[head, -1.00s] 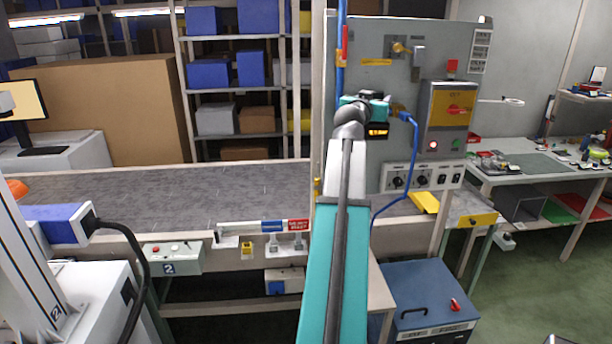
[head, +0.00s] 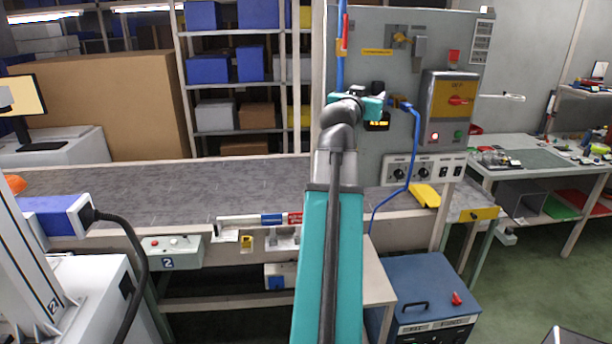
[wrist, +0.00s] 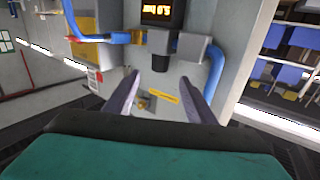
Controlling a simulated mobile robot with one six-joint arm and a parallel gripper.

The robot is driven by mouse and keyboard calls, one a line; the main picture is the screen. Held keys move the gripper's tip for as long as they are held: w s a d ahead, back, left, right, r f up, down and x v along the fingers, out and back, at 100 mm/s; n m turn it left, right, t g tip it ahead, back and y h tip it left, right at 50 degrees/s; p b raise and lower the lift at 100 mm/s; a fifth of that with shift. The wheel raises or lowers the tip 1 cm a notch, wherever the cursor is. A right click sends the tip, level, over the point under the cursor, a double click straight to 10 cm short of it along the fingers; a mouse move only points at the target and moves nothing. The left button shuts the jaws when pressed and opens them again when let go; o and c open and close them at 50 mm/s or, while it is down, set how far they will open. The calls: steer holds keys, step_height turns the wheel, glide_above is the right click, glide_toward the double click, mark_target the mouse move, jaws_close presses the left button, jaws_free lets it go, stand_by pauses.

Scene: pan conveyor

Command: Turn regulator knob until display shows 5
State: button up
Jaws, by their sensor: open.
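The regulator's display (wrist: 157,12) glows orange at the top of the wrist view; its digits are partly cut and I cannot read them surely. A black knob (wrist: 158,66) sits just below it, between grey fittings with blue hoses. My gripper (wrist: 160,88) is open, its two fingers pointing toward the regulator, one on each side of the knob in the picture. I cannot tell whether they touch it. In the head view the lit display (head: 378,125) shows small beside my teal wrist, which hides part of the regulator; the fingertips are not clear there.
A grey panel carries a yellow box with a red switch (head: 460,100) and two black dials (head: 399,172). A blue hose (head: 414,150) hangs from the regulator. The conveyor (head: 160,190) runs left. A blue case (head: 425,285) stands on the floor below.

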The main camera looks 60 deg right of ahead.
steer(key=a+b, duration=0.1)
steer(key=a, duration=0.4)
steer(key=w+f+n+y, duration=0.1)
steer(key=w+f, duration=0.4)
steer(key=f, duration=0.3)
steer(key=w+a+f+n+t+y+b, duration=0.1)
steer(key=w+f+y, duration=0.1)
steer(key=w+f, duration=0.3)
steer(key=w+a+f+n+y, duration=0.1)
steer(key=w+f, duration=0.4)
steer(key=f, duration=0.6)
steer(key=shift+w+a+n+t+y+b, duration=0.15)
steer(key=shift+a+n+t+y+b, duration=0.15)
steer(key=shift+t+y+b, duration=0.15)
